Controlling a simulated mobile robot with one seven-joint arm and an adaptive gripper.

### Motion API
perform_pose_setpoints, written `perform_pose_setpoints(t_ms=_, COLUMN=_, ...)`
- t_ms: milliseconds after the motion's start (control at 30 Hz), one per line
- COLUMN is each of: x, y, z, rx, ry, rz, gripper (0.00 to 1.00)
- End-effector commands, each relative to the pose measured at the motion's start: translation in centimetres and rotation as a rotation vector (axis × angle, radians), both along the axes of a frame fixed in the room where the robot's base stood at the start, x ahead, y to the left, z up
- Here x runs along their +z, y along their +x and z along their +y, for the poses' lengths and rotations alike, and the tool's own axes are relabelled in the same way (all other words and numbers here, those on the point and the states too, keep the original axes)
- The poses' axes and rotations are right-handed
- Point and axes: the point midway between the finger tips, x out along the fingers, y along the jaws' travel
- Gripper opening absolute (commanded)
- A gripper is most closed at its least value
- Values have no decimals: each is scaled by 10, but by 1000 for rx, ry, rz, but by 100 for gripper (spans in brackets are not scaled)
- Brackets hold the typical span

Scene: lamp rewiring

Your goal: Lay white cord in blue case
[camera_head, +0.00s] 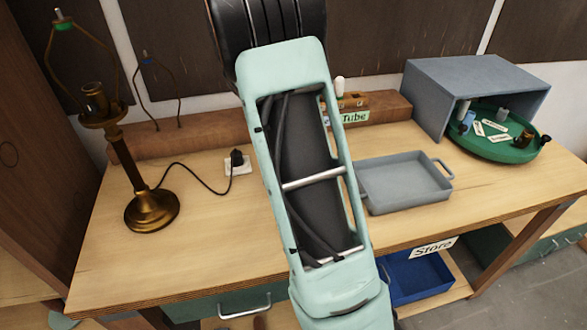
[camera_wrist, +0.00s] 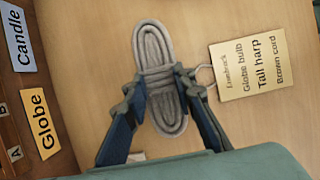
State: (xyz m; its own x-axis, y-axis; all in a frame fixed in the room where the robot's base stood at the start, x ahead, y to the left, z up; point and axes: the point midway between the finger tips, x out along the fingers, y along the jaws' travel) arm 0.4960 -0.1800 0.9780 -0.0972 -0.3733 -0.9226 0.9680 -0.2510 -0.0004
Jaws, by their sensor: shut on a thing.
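A pale grey-white coiled cord (camera_wrist: 151,45), bound around its middle, lies lengthwise between the fingers of my gripper (camera_wrist: 160,78) in the wrist view. The gripper is shut on the cord's middle, over the wooden surface. In the head view my arm hides the gripper and the cord. A blue open case (camera_head: 420,280) sits low under the worktop, below the "Store" label (camera_head: 433,248), partly hidden by my arm.
A paper tag (camera_wrist: 249,68) lies right of the cord. "Globe" (camera_wrist: 42,122) and "Candle" (camera_wrist: 15,38) labels are left.

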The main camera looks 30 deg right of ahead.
Motion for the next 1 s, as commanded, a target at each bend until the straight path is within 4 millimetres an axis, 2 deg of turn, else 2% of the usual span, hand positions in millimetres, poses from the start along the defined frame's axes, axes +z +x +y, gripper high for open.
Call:
perform_pose_setpoints(t_ms=167, x=-7, y=5, z=-3, rx=0, ry=-1, rz=1, gripper=0)
perform_pose_setpoints(t_ms=400, x=-37, y=6, z=-3, rx=1, ry=0, rz=3, gripper=0)
perform_pose_setpoints(t_ms=767, x=-43, y=7, z=-3, rx=1, ry=0, rz=0, gripper=0)
perform_pose_setpoints(t_ms=800, x=-43, y=7, z=-3, rx=1, ry=0, rz=0, gripper=25)
perform_pose_setpoints(t_ms=933, x=-42, y=7, z=-3, rx=1, ry=0, rz=0, gripper=39)
perform_pose_setpoints(t_ms=1000, x=-42, y=7, z=-3, rx=0, ry=0, rz=0, gripper=41)
